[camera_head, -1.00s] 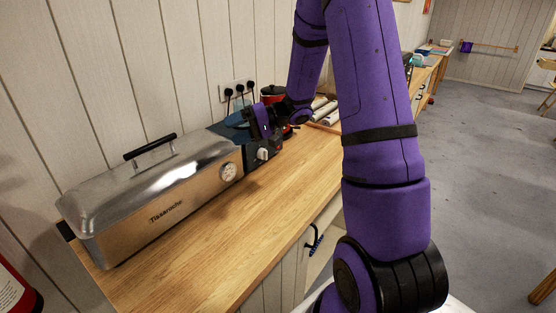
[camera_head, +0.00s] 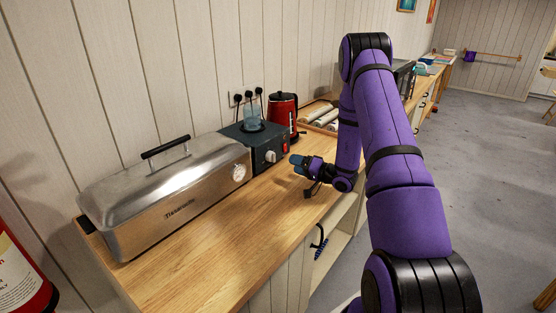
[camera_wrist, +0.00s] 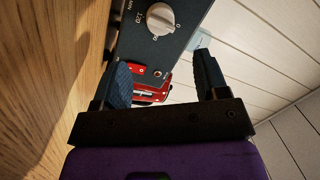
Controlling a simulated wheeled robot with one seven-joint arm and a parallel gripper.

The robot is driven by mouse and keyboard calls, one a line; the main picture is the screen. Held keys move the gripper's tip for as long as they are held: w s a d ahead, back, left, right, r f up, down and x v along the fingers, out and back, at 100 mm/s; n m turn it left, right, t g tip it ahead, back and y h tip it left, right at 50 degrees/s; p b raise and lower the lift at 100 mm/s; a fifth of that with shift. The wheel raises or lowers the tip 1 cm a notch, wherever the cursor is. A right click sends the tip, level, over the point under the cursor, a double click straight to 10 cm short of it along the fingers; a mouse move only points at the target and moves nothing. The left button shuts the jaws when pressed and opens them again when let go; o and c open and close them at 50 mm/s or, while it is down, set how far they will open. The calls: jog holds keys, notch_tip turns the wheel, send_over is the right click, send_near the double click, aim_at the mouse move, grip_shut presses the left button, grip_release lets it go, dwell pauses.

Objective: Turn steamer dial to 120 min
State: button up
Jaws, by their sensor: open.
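The silver steamer (camera_head: 165,200) stands on the wooden counter. At its right end is a dark control box (camera_head: 243,137) with a white dial (camera_head: 271,157) on its front. In the wrist view the dial (camera_wrist: 160,18) is at the top, with 120 printed at its lower left and a 0 at its right. I cannot clearly tell which mark it points to. My gripper (camera_head: 297,164) is open and empty in front of the box, apart from the dial. In the wrist view its fingers (camera_wrist: 163,80) are spread below the dial.
A red kettle (camera_head: 283,113) stands behind the box, and a glass beaker (camera_head: 252,117) is on top of it. Plugs (camera_head: 247,97) are in the wall behind. A tray of pale rolls (camera_head: 320,116) lies farther along. The counter's front (camera_head: 225,235) is clear.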

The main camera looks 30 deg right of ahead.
aim_at(272, 157)
jog(key=x, duration=0.9)
jog(key=c, duration=0.9)
